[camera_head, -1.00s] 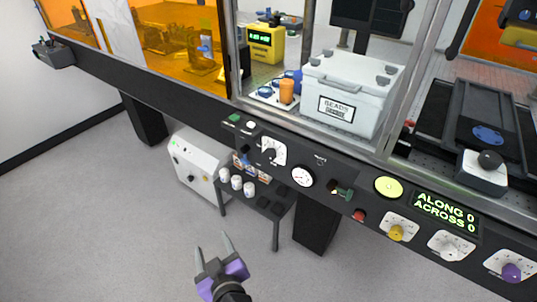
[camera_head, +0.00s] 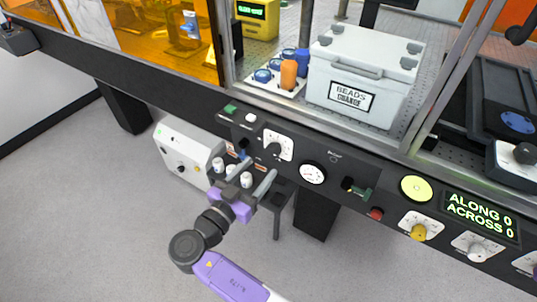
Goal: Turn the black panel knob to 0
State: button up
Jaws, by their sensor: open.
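The black panel knob (camera_head: 273,149) sits on a white scale plate (camera_head: 285,143) on the dark front panel. The scale marks are too small to read, so I cannot tell its setting. My gripper (camera_head: 258,171) is open and empty. Its two fingertips point up toward the panel and appear just below the knob in the picture. I see no contact, and the exact gap in depth is unclear. The knob is mostly in plain view.
A round white gauge (camera_head: 312,173) is right of the knob, with a green-handled control (camera_head: 358,190) and a red button (camera_head: 376,214) beyond. Left are a green switch (camera_head: 230,109) and white button (camera_head: 251,117).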

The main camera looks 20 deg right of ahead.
aim_at(271, 155)
jog(key=p+x, duration=0.1)
jog(key=x, duration=0.5)
jog(key=shift+a, duration=0.1)
grip_shut()
